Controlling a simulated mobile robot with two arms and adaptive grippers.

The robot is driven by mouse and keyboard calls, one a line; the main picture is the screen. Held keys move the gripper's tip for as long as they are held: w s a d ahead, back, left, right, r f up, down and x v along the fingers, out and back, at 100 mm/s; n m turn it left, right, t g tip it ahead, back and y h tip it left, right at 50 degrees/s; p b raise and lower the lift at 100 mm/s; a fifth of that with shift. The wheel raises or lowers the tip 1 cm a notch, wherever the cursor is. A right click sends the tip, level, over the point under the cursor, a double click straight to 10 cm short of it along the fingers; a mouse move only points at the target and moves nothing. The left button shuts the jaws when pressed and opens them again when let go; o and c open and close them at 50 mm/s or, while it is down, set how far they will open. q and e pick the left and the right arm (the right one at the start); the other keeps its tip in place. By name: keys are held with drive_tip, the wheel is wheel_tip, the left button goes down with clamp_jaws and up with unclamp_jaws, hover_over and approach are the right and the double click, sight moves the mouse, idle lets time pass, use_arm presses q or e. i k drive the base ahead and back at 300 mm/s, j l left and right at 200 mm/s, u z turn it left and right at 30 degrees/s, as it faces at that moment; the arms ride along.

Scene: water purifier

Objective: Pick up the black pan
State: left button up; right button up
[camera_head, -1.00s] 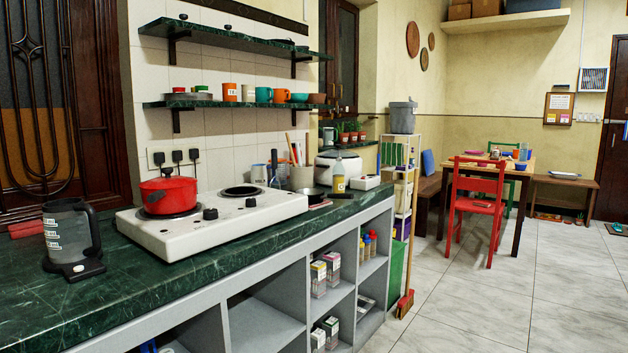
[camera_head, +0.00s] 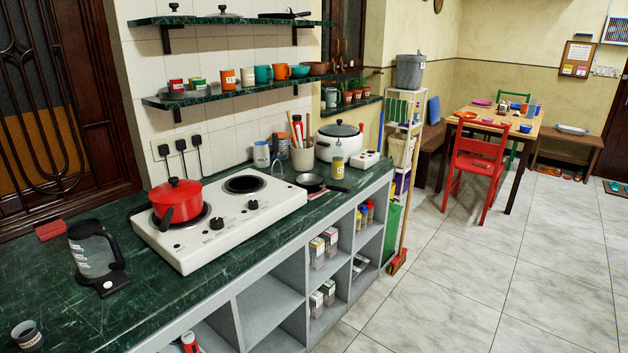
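A small black pan (camera_head: 309,182) sits on the green marble counter, just right of the white stove. Its short dark handle points right, toward the counter's front edge. Another flat dark pan-like item (camera_head: 284,15) lies on the upper shelf. Neither of my grippers is in view.
The white two-burner stove (camera_head: 222,222) carries a red lidded pot (camera_head: 176,199). A bottle with yellowish liquid (camera_head: 338,160), a utensil crock (camera_head: 302,157) and a white rice cooker (camera_head: 340,143) crowd behind the pan. A kettle (camera_head: 96,258) stands left. The floor (camera_head: 420,290) in front is clear.

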sight(313, 183)
drive_tip(key=i+l, duration=0.3)
drive_tip(key=i+l+u, duration=0.15)
drive_tip(key=l, duration=0.25)
drive_tip(key=i+l, duration=0.35)
drive_tip(key=i+l+u, duration=0.15)
drive_tip(key=i+l, duration=0.35)
drive_tip(key=l, duration=0.3)
drive_tip(key=i+j+u, duration=0.05)
